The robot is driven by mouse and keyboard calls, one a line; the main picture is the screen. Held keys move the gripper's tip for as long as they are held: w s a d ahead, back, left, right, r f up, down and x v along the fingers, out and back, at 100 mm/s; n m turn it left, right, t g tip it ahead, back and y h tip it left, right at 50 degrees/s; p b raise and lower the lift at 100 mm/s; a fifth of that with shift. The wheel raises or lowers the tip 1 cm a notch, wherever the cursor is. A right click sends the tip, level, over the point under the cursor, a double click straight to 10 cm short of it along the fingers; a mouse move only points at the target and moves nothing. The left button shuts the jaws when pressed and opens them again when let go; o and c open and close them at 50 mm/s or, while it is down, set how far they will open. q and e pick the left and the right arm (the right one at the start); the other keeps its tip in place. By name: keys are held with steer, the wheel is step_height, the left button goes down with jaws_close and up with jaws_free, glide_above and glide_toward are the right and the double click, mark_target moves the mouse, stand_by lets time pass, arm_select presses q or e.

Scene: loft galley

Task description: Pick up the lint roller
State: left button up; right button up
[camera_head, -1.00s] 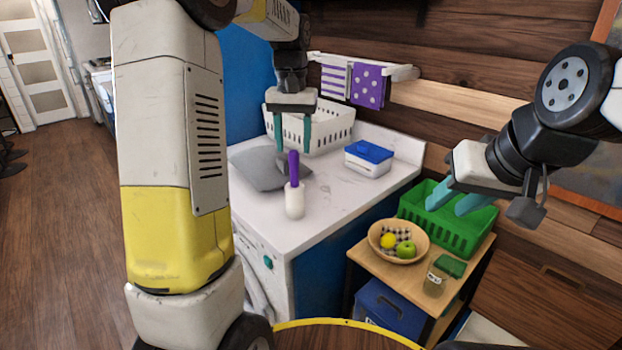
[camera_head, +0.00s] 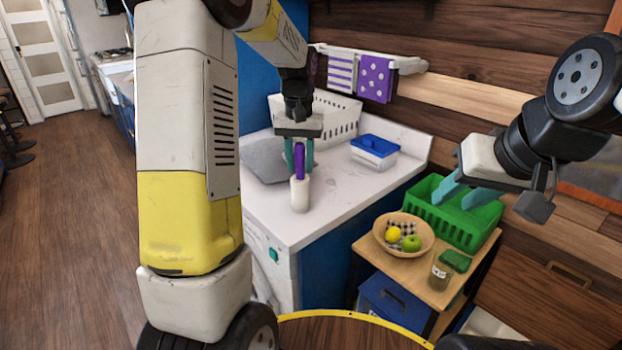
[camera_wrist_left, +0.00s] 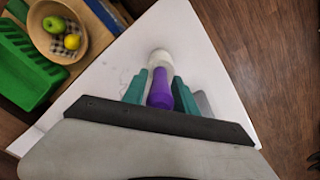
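The lint roller has a purple handle (camera_head: 299,162) above a white roller (camera_head: 300,195). It stands upright near the front of the white washing-machine top (camera_head: 335,205). My left gripper (camera_head: 299,165) points down over it, its teal fingers on either side of the handle. In the left wrist view the purple handle (camera_wrist_left: 160,92) fills the space between the fingers (camera_wrist_left: 160,95), which appear closed on it. The white roller end shows beyond the fingertips. My right gripper (camera_head: 462,198) is open and empty, above the green basket at the right.
A white basket (camera_head: 345,122), a grey item (camera_head: 258,160) and a blue-lidded box (camera_head: 373,152) sit on the machine top. A low wooden stand (camera_head: 405,275) holds a fruit bowl (camera_head: 420,246), a jar (camera_head: 440,274) and a green basket (camera_head: 455,225).

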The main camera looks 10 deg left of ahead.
arm_select(q)
jaws_close()
stand_by(1.1)
